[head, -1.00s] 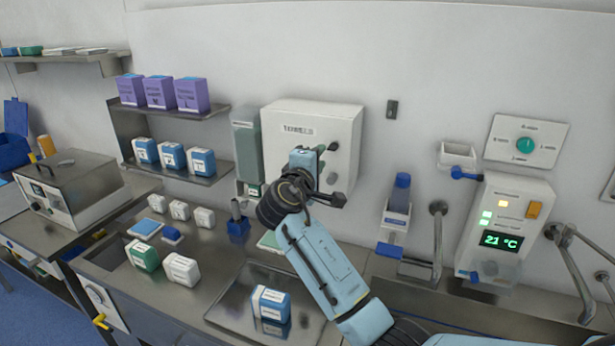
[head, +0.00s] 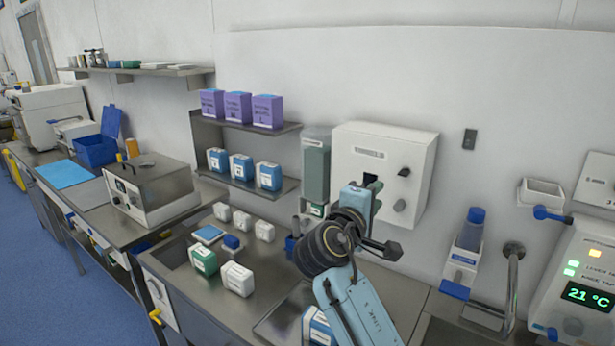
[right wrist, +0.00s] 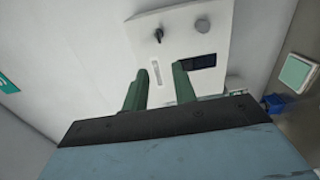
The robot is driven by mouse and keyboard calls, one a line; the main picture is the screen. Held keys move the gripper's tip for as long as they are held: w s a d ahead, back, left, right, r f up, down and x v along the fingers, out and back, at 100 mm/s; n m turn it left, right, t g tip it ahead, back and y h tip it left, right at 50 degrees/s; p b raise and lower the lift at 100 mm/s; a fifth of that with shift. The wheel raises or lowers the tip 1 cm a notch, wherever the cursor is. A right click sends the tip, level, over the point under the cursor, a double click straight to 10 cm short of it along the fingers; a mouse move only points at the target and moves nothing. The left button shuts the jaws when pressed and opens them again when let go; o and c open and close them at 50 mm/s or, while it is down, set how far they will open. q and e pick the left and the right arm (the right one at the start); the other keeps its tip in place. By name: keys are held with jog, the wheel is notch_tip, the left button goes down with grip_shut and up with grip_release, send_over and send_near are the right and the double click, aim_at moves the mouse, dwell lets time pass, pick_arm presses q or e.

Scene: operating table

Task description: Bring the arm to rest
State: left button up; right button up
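My right arm comes in from the bottom of the head view. Its gripper (head: 368,188) is raised over the back of the counter, in front of the lower left part of a white wall box (head: 372,148). In the right wrist view, the two green fingers of this gripper (right wrist: 157,82) stand apart with nothing between them, so it is open and empty. The white box also shows beyond the fingers (right wrist: 215,22). My left gripper is not in any view.
A steel shelf (head: 205,130) with purple boxes and blue-labelled bottles hangs left of the arm. White bottles (head: 236,278) stand on the counter below. A blue dispenser (head: 470,235) and a panel reading 21 °C (head: 590,290) are at the right.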

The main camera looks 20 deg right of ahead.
jog(key=s+f+m+g+y, duration=0.15)
jog(key=s+f+y, duration=0.25)
jog(key=s+f, duration=0.5)
jog(key=s+f+m+g+y, duration=0.1)
jog(key=s+f+g+y, duration=0.3)
jog(key=f, duration=0.9)
jog(key=s+a+f+m+g+y, duration=0.1)
jog(key=s+a+f+y, duration=0.1)
jog(key=s, duration=0.5)
jog(key=s+a+f+m+g+y, duration=0.1)
jog(key=s+a+f+y, duration=0.15)
jog(key=s, duration=0.55)
jog(key=s+a+f+m+g+y, duration=0.1)
jog(key=s+a+f+m+y, duration=0.15)
jog(key=s, duration=0.45)
notch_tip(320, 180, down, 30)
jog(key=n+h+b, duration=0.1)
jog(key=b, duration=0.6)
jog(key=s+d+f+g+b, duration=0.1)
jog(key=s+d+f+b, duration=0.1)
jog(key=s+f, duration=0.7)
jog(key=s+d+f+g+b, duration=0.1)
jog(key=s+f+b, duration=0.4)
jog(key=f, duration=1)
jog(key=s, duration=0.3)
jog(key=shift+s+d+f, duration=0.15)
jog(key=shift+s+d, duration=0.25)
